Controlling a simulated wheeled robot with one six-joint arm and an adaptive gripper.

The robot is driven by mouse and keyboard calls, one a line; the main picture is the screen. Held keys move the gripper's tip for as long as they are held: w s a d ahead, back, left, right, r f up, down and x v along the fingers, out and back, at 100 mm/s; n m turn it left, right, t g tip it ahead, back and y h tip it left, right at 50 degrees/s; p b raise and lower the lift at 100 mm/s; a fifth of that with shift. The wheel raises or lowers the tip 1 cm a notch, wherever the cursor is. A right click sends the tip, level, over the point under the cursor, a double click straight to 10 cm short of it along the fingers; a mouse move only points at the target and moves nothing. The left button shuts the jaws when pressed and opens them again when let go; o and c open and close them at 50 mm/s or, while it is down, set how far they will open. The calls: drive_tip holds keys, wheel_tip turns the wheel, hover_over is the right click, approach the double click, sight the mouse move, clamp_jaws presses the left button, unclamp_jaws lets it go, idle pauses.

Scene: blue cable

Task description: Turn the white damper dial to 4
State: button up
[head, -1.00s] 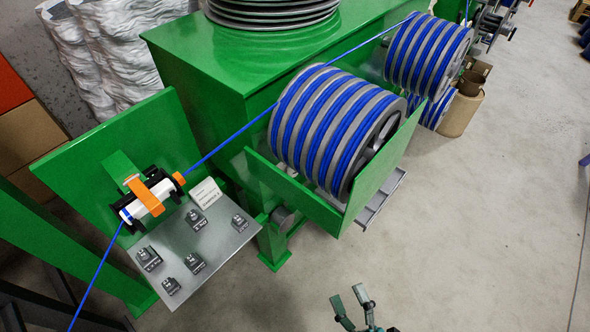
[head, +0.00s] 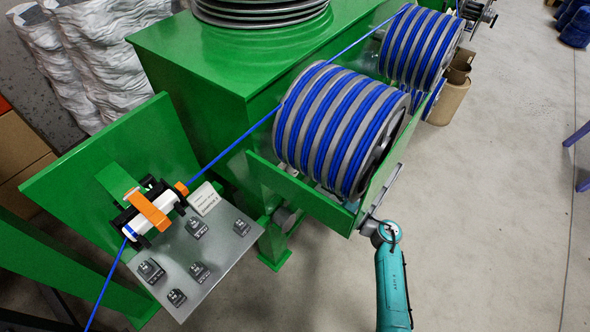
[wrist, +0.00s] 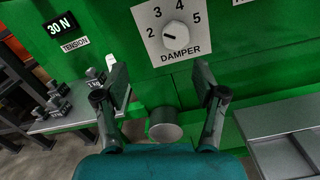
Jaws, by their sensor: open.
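The white damper dial (wrist: 176,36) is a round knob on a white plate with numbers, on a green panel in the wrist view. My gripper (wrist: 161,78) is open and empty. Its two fingers stand apart, below the dial in the picture, with the dial's plate between and above the tips. In the head view the dial does not show. There my arm reaches up to the green plate and its gripper is hidden.
A 30 N tension display (wrist: 61,25) is left of the dial. A grey cylinder (wrist: 164,126) protrudes below, between my fingers. A metal tray (wrist: 288,140) sits at the right. A shelf holds several weights (head: 177,297). The blue-wound drum (head: 335,130) stands behind the green plate.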

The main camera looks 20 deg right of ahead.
sight(297, 172)
drive_tip(key=shift+n+g, duration=0.3)
drive_tip(key=shift+n, duration=0.6)
drive_tip(key=x, duration=0.4)
drive_tip(key=w+d+x, duration=0.1)
drive_tip(key=x, duration=0.2)
drive_tip(key=d+x, duration=0.1)
drive_tip(key=x, duration=0.3)
drive_tip(key=shift+w+f, duration=0.2)
drive_tip(key=shift+w, duration=0.4)
drive_tip(key=c, duration=1.1)
